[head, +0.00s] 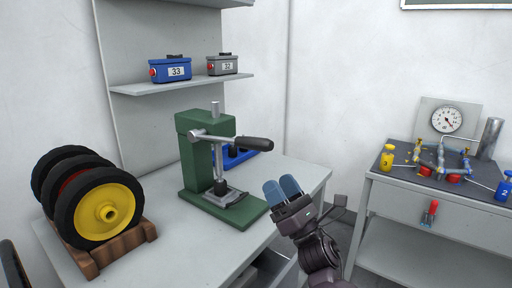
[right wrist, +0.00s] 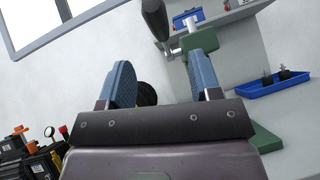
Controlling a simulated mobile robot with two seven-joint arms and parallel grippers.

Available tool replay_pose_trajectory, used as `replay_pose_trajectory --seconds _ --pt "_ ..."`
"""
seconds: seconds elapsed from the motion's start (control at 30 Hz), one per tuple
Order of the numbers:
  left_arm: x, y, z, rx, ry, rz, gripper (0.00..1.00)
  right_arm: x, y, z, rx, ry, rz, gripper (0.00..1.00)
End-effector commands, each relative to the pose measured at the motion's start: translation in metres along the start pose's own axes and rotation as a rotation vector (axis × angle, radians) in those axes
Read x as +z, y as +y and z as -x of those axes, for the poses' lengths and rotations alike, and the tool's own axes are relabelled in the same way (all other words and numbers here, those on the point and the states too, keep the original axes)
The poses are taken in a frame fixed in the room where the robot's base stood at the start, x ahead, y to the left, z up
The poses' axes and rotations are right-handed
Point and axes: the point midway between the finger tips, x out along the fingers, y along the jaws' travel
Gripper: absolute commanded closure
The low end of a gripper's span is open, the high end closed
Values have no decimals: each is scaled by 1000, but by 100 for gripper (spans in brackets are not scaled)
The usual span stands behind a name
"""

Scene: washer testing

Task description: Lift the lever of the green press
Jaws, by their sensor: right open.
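The green press (head: 205,155) stands on the grey table. Its lever (head: 232,140) ends in a dark handle (head: 256,144) that points right and stands about level. My right gripper (head: 283,188) is in front of the press, below and a little right of the handle, apart from it. Its two blue fingers are open and nothing is between them. In the right wrist view the dark handle (right wrist: 154,18) shows beyond and above the gap between the fingers (right wrist: 160,82), and part of the green press (right wrist: 200,40) shows behind the right finger. My left gripper is not in view.
Wheels with a yellow hub (head: 106,212) sit in a wooden rack at the left of the table. A blue tray (head: 236,158) lies behind the press. A shelf (head: 180,85) holds a blue box and a grey box. A second table (head: 430,190) with a gauge stands at right.

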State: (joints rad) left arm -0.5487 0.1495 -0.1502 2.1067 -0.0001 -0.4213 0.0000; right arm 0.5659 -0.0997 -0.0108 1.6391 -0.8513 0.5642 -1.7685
Motion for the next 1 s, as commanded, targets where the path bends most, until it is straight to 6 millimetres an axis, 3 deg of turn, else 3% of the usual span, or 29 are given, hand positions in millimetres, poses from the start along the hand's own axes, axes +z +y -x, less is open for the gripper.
replay_pose_trajectory --seconds 0.27,0.7,1.0 --pt "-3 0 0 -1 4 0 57 2 4 -30 17 -5 22 42" --pt "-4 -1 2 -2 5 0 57 1 4 -98 14 -3 20 42" --pt "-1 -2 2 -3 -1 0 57 0 3 -112 12 -2 18 42"
